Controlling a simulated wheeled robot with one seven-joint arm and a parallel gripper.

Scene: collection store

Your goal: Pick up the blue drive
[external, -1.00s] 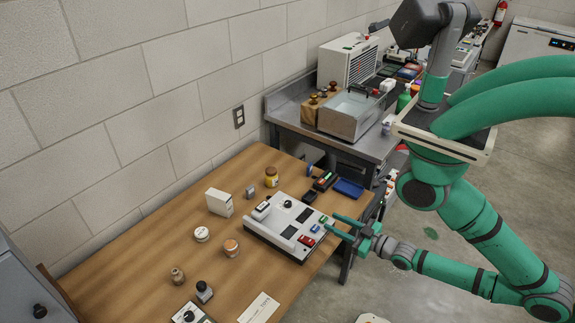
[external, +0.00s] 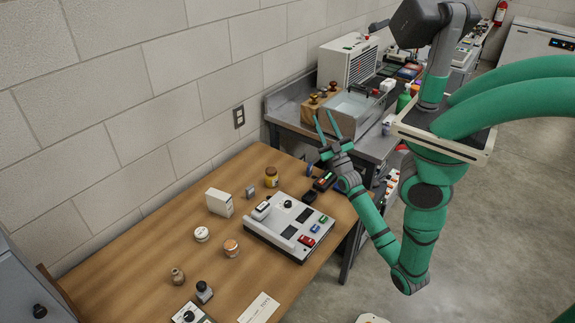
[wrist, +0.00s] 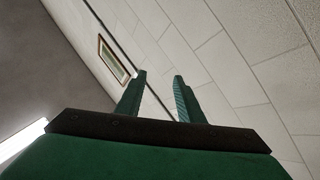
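A small blue block (external: 315,229), which looks like the blue drive, sits on the right part of a white device (external: 272,243) on the wooden table, beside a green block (external: 324,219) and a red one (external: 306,241). At this size I cannot be sure it is the drive. My gripper (external: 324,113) is raised above the table's far right corner, well away from the block, fingers pointing up. In the wrist view its two fingers (wrist: 160,74) are apart with nothing between them.
On the wooden table (external: 150,240) stand a yellow jar (external: 271,177), a white box (external: 219,203) and small jars. Dark items (external: 325,181) lie near my forearm. A metal bench (external: 290,112) with a clear-sided case stands behind. The table's left part is mostly bare.

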